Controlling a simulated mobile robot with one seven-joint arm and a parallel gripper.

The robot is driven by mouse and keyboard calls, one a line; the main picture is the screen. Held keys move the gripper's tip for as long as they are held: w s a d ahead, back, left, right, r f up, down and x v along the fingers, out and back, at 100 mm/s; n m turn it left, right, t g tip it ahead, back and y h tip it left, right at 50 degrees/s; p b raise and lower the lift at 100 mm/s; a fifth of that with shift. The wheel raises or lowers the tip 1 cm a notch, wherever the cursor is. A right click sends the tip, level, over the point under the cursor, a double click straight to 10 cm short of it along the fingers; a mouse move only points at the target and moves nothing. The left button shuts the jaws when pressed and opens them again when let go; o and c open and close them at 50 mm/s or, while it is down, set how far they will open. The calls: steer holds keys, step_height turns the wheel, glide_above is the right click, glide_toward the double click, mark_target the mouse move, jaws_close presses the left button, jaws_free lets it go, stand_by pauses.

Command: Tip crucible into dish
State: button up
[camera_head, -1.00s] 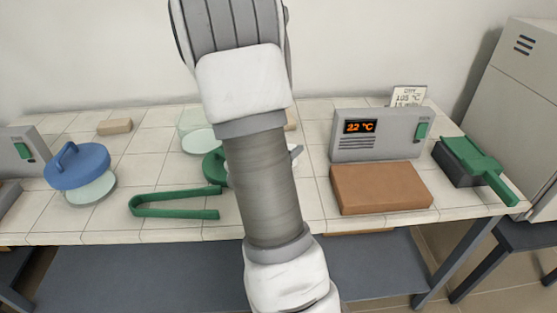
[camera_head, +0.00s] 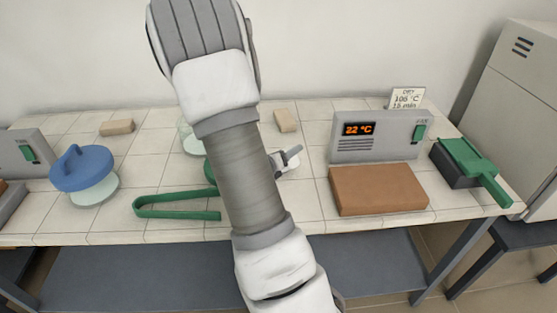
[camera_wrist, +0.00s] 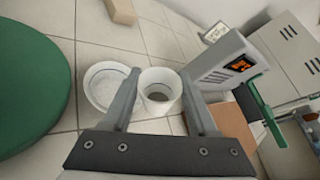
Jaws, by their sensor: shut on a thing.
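In the wrist view, the white crucible (camera_wrist: 160,78), an open cup, stands between the two fingers of my gripper (camera_wrist: 159,88), which is shut on it. I look down into its mouth; I cannot tell how far it is tilted. A white, shallow round dish (camera_wrist: 97,77) lies just left of the crucible, partly hidden by the left finger. Its inside looks pale. In the head view, my gripper (camera_head: 286,159) shows only partly, right of my arm, over a pale round thing on the tiled bench. My arm hides the rest there.
A grey controller (camera_head: 377,137) reading 22 °C stands behind a brown slab (camera_head: 378,189). Green tongs (camera_head: 175,204) lie at the front. A blue-lidded vessel (camera_head: 84,170) is at left. A large green disc (camera_wrist: 30,85) fills the wrist view's left. A beige block (camera_head: 285,120) lies behind.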

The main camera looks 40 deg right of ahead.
stand_by(0.4)
steer(key=shift+w+n+g+h+p, duration=0.1)
steer(key=shift+n+g+h+p, duration=0.25)
steer(key=shift+n+p, duration=0.3)
steer(key=shift+a+p, duration=0.1)
steer(key=shift+p, duration=0.2)
steer(key=shift+w+f+n+g+h+p, duration=0.15)
steer(key=shift+n+g+h+p, duration=0.15)
steer(key=shift+n, duration=0.25)
steer(key=shift+p, duration=0.3)
steer(key=shift+n+p, duration=0.55)
steer(key=shift+n, duration=0.05)
steer(key=shift+w+a+g+h, duration=0.1)
steer(key=shift+g+h, duration=0.15)
